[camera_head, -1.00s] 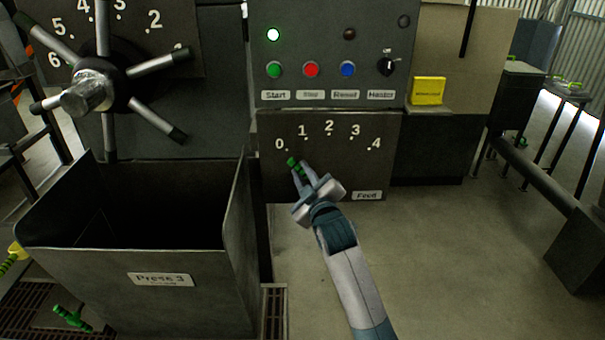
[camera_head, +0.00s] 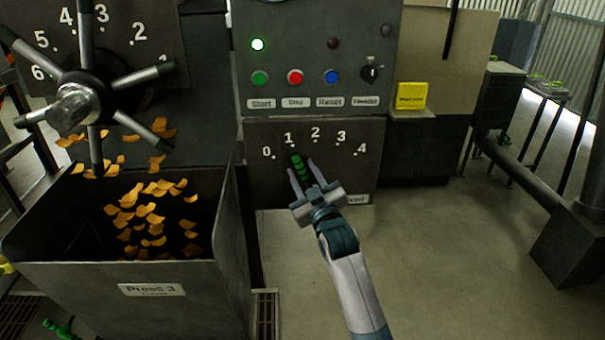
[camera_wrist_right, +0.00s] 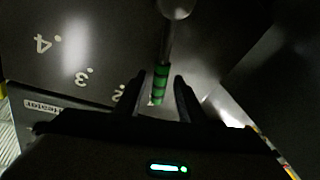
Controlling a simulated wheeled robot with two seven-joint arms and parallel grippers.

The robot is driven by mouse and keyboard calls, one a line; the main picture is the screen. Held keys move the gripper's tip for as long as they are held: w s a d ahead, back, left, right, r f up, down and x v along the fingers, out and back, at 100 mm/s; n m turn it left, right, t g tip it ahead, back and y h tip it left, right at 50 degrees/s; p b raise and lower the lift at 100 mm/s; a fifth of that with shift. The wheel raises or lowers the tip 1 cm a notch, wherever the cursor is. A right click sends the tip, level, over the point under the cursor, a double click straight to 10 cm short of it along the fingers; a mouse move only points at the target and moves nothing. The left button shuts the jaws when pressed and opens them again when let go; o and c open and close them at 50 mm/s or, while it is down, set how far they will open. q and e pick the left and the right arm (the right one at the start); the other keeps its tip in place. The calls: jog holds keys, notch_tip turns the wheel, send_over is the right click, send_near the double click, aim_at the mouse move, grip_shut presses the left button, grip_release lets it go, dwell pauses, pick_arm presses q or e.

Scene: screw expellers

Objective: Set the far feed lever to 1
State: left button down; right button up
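The feed lever (camera_head: 299,166) has a green ribbed grip and stands in front of a dark dial panel (camera_head: 352,178) marked 0 to 4. Its tip points at about the 1 mark (camera_head: 289,138). My right gripper (camera_head: 302,167) is open, with one finger on each side of the green grip. In the right wrist view the grip (camera_wrist_right: 160,84) lies between the two spread fingers (camera_wrist_right: 158,92), with a visible gap on both sides. My left gripper is not in view.
Left of the dial is an open metal bin (camera_head: 100,290) labelled Press 3, with orange flakes (camera_head: 150,212) in and above it. A spoked handwheel (camera_head: 80,103) is above the bin. Buttons and a knob (camera_head: 370,74) sit above the dial.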

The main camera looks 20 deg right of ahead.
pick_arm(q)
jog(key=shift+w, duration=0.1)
pick_arm(e)
jog(key=shift+s, duration=0.15)
